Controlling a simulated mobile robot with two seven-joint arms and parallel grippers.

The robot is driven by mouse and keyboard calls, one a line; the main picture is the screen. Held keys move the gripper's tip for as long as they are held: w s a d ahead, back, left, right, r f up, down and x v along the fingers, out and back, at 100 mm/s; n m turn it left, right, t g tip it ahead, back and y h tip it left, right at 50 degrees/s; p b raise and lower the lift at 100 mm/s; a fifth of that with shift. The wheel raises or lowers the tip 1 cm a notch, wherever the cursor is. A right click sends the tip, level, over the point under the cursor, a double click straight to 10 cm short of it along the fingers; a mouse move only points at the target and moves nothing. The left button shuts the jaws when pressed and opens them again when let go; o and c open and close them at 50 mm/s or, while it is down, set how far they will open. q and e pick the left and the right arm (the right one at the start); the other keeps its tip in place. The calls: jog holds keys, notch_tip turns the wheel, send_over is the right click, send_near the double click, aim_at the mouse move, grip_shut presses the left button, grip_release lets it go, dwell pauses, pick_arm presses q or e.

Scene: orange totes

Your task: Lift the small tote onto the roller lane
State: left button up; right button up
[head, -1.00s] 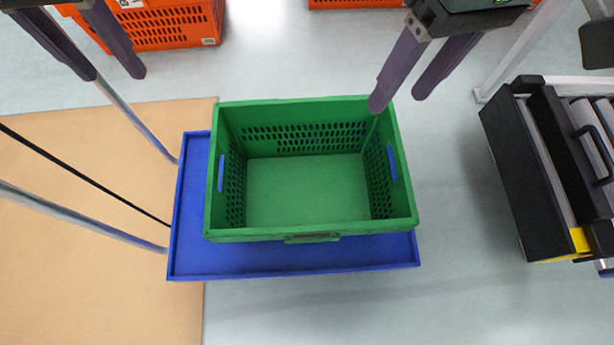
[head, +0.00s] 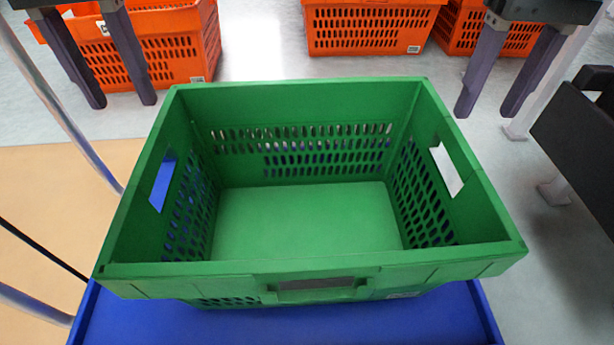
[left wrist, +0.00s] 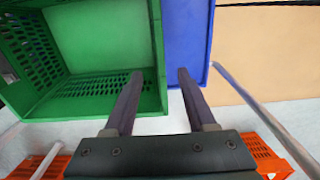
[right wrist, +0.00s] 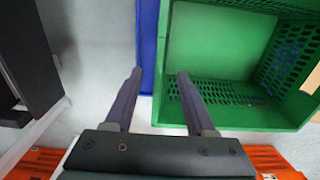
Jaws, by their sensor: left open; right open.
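The small tote is a green, empty, open-topped crate (head: 320,270) with perforated walls and a handhold in each short side. It stands upright above a blue platform (head: 290,325) in the head view. My left gripper (head: 123,102) is open and empty, beyond the tote's far left corner. My right gripper (head: 482,112) is open and empty, beyond its far right corner. In the left wrist view the fingers (left wrist: 160,75) point toward the tote's side wall (left wrist: 158,60). In the right wrist view the fingers (right wrist: 160,75) point toward the opposite side wall (right wrist: 162,60). Neither gripper visibly grips the tote.
Orange totes stand on the floor at the back left (head: 185,60), back middle (head: 365,30) and back right (head: 520,40). A dark structure (head: 585,140) is at the right edge. Slanted metal bars (head: 60,100) run at the left.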

aim_at(148, 147)
pick_arm(q)
notch_tip(148, 147, down, 10)
jog(key=shift+r, duration=0.1)
pick_arm(e)
notch_tip(148, 147, down, 10)
jog(key=shift+r, duration=0.1)
pick_arm(q)
grip_shut()
pick_arm(e)
grip_shut()
dwell(1.2)
